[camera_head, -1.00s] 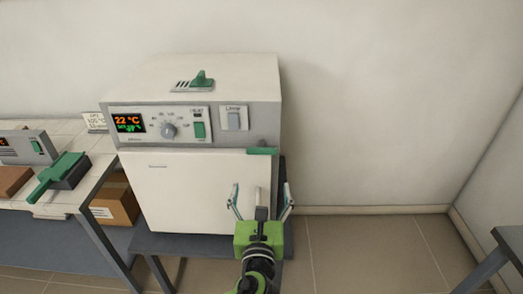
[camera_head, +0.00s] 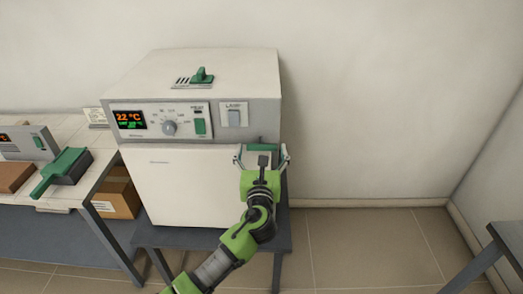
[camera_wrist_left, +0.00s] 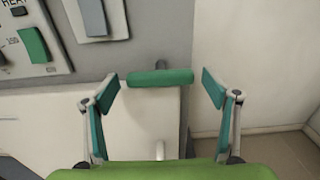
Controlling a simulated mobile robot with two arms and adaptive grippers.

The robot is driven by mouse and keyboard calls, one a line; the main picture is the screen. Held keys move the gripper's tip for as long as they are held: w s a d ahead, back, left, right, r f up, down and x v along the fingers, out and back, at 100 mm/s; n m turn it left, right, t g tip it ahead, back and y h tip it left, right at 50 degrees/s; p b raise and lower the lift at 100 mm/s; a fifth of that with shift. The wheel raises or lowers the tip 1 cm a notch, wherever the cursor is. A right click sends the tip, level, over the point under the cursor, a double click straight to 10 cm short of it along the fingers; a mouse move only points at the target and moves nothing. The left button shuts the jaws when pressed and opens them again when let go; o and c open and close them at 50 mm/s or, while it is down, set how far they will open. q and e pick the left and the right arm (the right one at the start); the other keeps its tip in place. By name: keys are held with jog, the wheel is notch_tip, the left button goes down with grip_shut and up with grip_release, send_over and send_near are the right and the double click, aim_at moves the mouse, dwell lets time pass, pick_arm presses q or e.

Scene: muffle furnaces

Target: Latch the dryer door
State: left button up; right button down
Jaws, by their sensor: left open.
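The dryer (camera_head: 195,80) is a white and grey box with a control panel and a white front door (camera_head: 180,185). The door looks closed against the body. A green latch handle (camera_head: 261,147) lies horizontally at the door's upper right corner; it also shows in the left wrist view (camera_wrist_left: 160,78). My left gripper (camera_head: 262,155) is at this handle. In the left wrist view its open fingers (camera_wrist_left: 160,88) stand on either side of the handle, with gaps at both ends. A pale vertical door handle (camera_wrist_left: 160,150) shows partly below. My right gripper is not in view.
The dryer stands on a grey table (camera_head: 210,237). At left, a bench holds a green-handled dark block (camera_head: 70,168) and another device (camera_head: 25,143); a cardboard box (camera_head: 118,197) sits below. A table edge (camera_head: 505,240) shows at far right.

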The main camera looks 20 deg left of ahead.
pick_arm(q)
jog(key=shift+c, duration=0.7)
jog(key=c, duration=1)
jog(key=shift+o, duration=0.2)
